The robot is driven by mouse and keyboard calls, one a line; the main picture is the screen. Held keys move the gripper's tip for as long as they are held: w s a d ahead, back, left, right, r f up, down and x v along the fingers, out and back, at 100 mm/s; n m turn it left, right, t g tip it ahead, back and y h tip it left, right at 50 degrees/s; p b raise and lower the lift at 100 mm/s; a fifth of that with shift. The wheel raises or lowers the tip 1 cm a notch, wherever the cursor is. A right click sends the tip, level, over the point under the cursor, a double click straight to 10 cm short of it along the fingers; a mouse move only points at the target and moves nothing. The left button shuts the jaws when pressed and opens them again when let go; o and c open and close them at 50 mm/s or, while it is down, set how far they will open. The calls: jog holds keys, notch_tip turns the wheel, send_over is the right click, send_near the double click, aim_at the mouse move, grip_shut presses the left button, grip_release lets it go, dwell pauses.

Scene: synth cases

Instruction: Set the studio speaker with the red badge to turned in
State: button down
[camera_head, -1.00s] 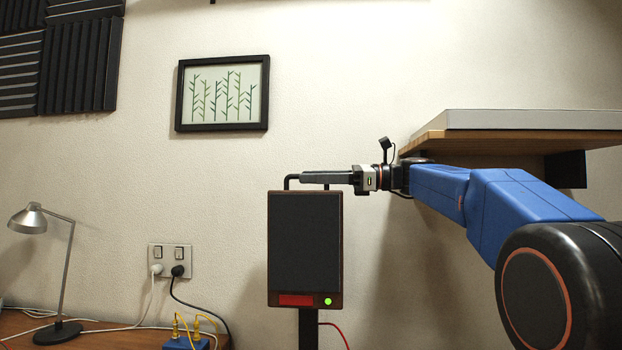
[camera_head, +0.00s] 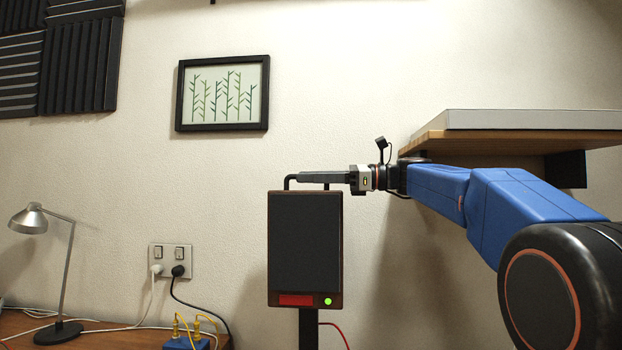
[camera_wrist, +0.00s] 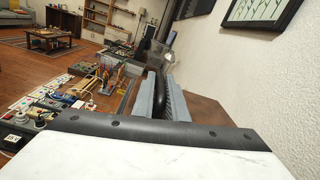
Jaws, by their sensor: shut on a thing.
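The studio speaker (camera_head: 305,240) is a dark upright box on a stand. It has a red badge (camera_head: 296,300) low on its front and a green light (camera_head: 328,301) beside the badge. Its front looks nearly square to the head camera. A black handle (camera_head: 288,181) rises from its top. My gripper (camera_head: 308,178) reaches in from the right, just above the speaker, and is shut on this handle, hiding most of its bar. In the wrist view my gripper's grey fingers (camera_wrist: 166,95) stand on either side of the black handle (camera_wrist: 160,90).
A wooden shelf (camera_head: 480,144) juts out above my arm at the right. A desk (camera_head: 100,340) with a lamp (camera_head: 48,270) and a blue box (camera_head: 186,343) is at the lower left. A socket plate (camera_head: 170,260) with cables and a framed picture (camera_head: 222,93) are on the wall.

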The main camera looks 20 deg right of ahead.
jog(key=shift+a+t, duration=0.15)
jog(key=shift+t, duration=0.25)
jog(key=shift+w+a+m+t+h, duration=0.1)
jog(key=shift+a+m+t+h, duration=0.25)
jog(key=shift+m+t, duration=0.25)
jog(key=shift+a+m+t+h, duration=0.2)
jog(key=shift+m+t+h, duration=0.25)
jog(key=shift+m+t, duration=0.15)
jog(key=shift+w+a+m+t+h, duration=0.35)
jog(key=shift+m+t+h, duration=0.4)
jog(key=shift+t+h, duration=0.15)
jog(key=shift+w+a+m+t+h, duration=0.2)
jog(key=shift+a+m+t+h, duration=0.15)
jog(key=shift+m+t+h, duration=0.55)
jog(key=c, duration=1.8)
grip_release()
jog(key=shift+w, duration=0.1)
jog(key=v, duration=1.7)
jog(key=shift+s+f, duration=0.2)
jog(key=shift+s, duration=0.1)
